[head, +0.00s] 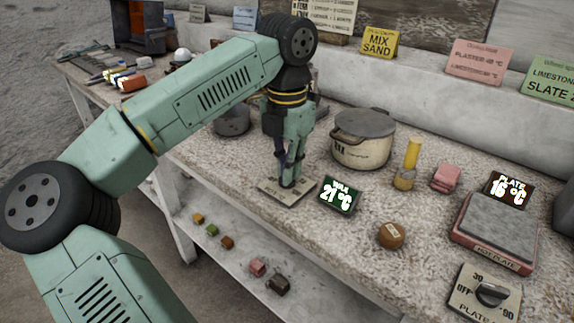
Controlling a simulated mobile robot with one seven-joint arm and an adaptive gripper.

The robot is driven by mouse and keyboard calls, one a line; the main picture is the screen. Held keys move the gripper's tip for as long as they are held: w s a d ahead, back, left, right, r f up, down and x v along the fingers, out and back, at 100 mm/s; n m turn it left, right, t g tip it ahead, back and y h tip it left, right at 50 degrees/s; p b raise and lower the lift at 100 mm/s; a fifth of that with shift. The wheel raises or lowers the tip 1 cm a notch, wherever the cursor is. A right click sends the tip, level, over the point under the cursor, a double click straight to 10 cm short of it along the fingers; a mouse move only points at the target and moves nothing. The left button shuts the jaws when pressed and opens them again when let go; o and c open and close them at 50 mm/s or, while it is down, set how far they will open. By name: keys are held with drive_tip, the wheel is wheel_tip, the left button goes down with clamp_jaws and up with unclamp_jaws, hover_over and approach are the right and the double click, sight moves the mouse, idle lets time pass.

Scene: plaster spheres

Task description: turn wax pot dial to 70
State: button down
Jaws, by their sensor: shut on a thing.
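The wax pot (361,149), cream with a grey lid, stands on the speckled bench. A dial plate (268,193) lies in front of it at the bench's front edge. My gripper (287,182) points straight down onto this plate, shut on the wax pot dial. The fingers hide the knob and most of the plate's marks, so I cannot read its setting. A small dark display (340,196) right of the dial reads 21 °C under a word that looks like WAX.
A hot plate (490,236), its 16 °C display (508,190) and a second dial (490,295) are at the right. A dark pot (232,122) is behind my arm.

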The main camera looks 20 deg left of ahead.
drive_tip(key=m, duration=0.6)
drive_tip(key=shift+m, duration=0.3)
idle(0.5)
drive_tip(key=c, duration=1.7)
unclamp_jaws()
wheel_tip(320, 180, up, 12)
drive_tip(key=shift+d, duration=0.1)
